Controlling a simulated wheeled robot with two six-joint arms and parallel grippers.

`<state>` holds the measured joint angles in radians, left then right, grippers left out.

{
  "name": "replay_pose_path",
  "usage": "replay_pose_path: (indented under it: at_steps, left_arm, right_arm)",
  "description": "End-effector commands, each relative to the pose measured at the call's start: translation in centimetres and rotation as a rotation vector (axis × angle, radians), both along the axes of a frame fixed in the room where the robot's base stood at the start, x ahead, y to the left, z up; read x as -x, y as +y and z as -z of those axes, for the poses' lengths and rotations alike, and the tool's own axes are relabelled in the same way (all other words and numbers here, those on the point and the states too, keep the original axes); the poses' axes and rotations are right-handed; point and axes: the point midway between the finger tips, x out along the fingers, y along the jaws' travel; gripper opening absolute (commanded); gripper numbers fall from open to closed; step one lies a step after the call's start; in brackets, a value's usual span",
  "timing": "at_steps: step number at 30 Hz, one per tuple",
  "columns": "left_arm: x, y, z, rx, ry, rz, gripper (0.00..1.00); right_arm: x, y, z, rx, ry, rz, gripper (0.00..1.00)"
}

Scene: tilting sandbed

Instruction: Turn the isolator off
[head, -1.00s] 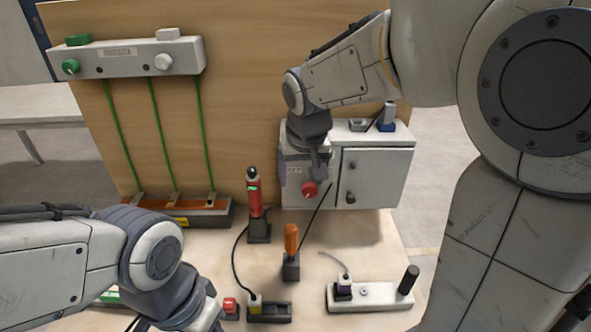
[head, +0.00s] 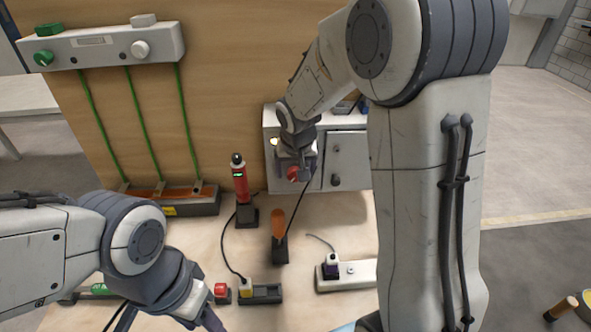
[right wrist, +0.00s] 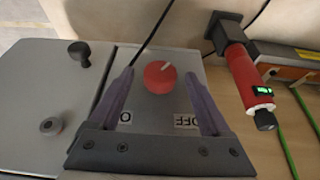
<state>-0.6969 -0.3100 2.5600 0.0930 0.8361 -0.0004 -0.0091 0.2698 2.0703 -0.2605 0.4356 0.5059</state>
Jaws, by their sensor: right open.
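The isolator is a red round knob (head: 293,173) on the front of a grey box (head: 342,186) against the wooden board. In the right wrist view the knob (right wrist: 160,77) has a white mark pointing up and to the right. An OFF label (right wrist: 186,121) and a partly hidden label starting with O (right wrist: 125,117) sit below it there. My right gripper (right wrist: 160,73) is open, with one finger on each side of the knob and visible gaps to it. My left gripper (head: 208,318) is low in the head view, partly cut off; its jaws are unclear.
A lit yellow lamp (head: 274,142) is on the box's left part. A red tool with a green display (head: 240,180), an orange handle (head: 279,224) and a socket block (head: 352,276) stand on the bench. Cables run between them. A rail unit (head: 105,48) hangs at upper left.

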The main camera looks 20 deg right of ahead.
Motion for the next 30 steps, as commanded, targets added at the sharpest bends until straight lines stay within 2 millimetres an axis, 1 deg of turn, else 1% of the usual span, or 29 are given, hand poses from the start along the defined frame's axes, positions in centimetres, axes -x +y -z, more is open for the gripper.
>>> replay_pose_path:
  at_steps: [4,5,6,8,9,11,12,17,20,26,30]
  left_arm:
    - [0.0,0.0,0.0,0.000,0.000,0.000,0.50]
    - [0.0,0.0,0.0,0.000,0.000,0.000,0.50]
    - [0.0,0.0,0.0,0.000,0.000,0.000,0.50]
    - [0.0,0.0,0.0,0.000,0.000,0.000,0.50]
    - [0.0,0.0,0.0,0.000,0.000,0.000,0.50]
    - [0.0,0.0,0.0,0.000,0.000,0.000,0.50]
    - [0.0,0.0,0.0,0.000,0.000,0.000,0.50]
    - [0.0,0.0,0.3,0.000,0.000,0.000,0.50]
    - [0.0,0.0,0.8,0.000,0.000,0.000,0.50]
    - [0.0,0.0,2.7,0.000,0.000,0.000,0.50]
    - [0.0,0.0,4.5,0.000,0.000,0.000,0.50]
  right_arm:
    - [0.0,0.0,0.0,0.000,0.000,0.000,0.82]
    - [0.0,0.0,0.0,0.000,0.000,0.000,0.78]
    - [0.0,0.0,0.0,0.000,0.000,0.000,0.63]
    - [0.0,0.0,0.0,0.000,0.001,0.000,0.40]
    - [0.0,0.0,0.0,0.000,0.001,0.000,0.24]
    - [0.0,0.0,0.0,0.000,0.001,0.000,0.01]
    - [0.0,0.0,0.0,0.000,0.001,0.000,0.00]
    - [0.0,0.0,0.1,0.009,0.004,-0.002,0.00]
    - [0.0,0.1,0.2,0.029,0.007,-0.003,0.00]
    - [-0.1,0.4,0.4,0.124,0.031,-0.004,0.00]
    - [-0.2,0.6,0.6,0.229,0.062,-0.005,0.00]
